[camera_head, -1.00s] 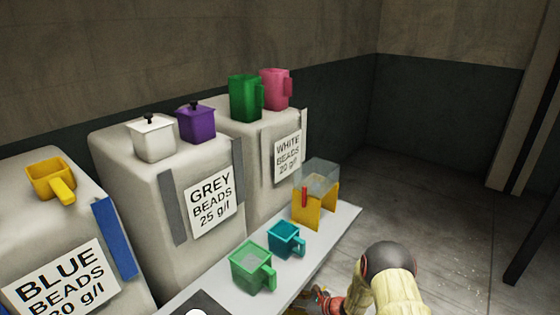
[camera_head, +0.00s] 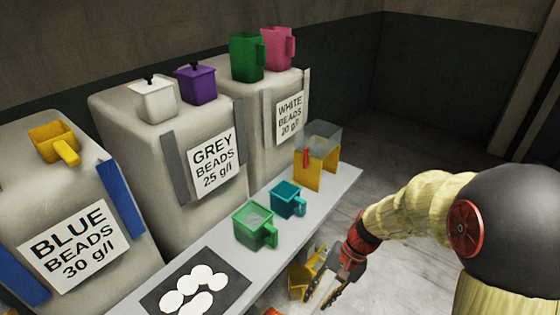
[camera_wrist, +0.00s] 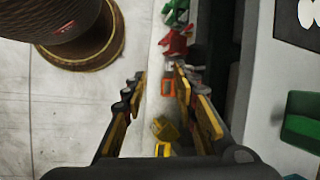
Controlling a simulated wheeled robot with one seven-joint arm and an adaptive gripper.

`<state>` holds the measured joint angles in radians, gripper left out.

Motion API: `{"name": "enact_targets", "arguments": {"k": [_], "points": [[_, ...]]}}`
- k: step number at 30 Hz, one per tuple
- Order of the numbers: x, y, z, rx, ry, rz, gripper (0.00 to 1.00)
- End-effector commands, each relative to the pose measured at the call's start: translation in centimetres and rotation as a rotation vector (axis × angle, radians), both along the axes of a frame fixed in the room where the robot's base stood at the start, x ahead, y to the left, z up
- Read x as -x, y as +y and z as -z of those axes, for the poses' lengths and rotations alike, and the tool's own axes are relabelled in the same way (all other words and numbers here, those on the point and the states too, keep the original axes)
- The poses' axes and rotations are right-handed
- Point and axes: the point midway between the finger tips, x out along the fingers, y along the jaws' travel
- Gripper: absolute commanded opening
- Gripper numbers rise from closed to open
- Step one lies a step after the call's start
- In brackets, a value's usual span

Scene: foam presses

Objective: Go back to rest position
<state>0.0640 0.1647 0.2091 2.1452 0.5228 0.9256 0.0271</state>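My gripper (camera_head: 330,288) hangs beside the front edge of the grey table, pointing down and left, at the lower right of the head view. In the wrist view my gripper (camera_wrist: 162,88) has its two fingers well apart with nothing between them. It is open and empty. My arm bends above the floor to the right of the table and touches nothing that I can see.
On the table (camera_head: 325,210) stand a green cup (camera_head: 252,228), a teal cup (camera_head: 285,200), a yellow stand with a clear box (camera_head: 318,155) and a dark mat (camera_head: 165,292). Yellow items (camera_head: 303,280) lie low beside it. Floor (camera_head: 395,150) is clear at right.

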Motion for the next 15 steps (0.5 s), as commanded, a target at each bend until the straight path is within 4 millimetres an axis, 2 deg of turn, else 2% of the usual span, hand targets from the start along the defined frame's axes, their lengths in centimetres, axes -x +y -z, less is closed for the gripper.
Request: {"name": "enact_targets", "arguments": {"k": [1,3,15], "points": [[0.9,-0.8,-1.8,0.033,-0.045,-0.048,0.29],[2.1,-2.0,-3.7,0.082,-0.098,-0.111,0.29],[7.8,-7.6,-13.5,0.35,-0.401,-0.359,0.29]]}}
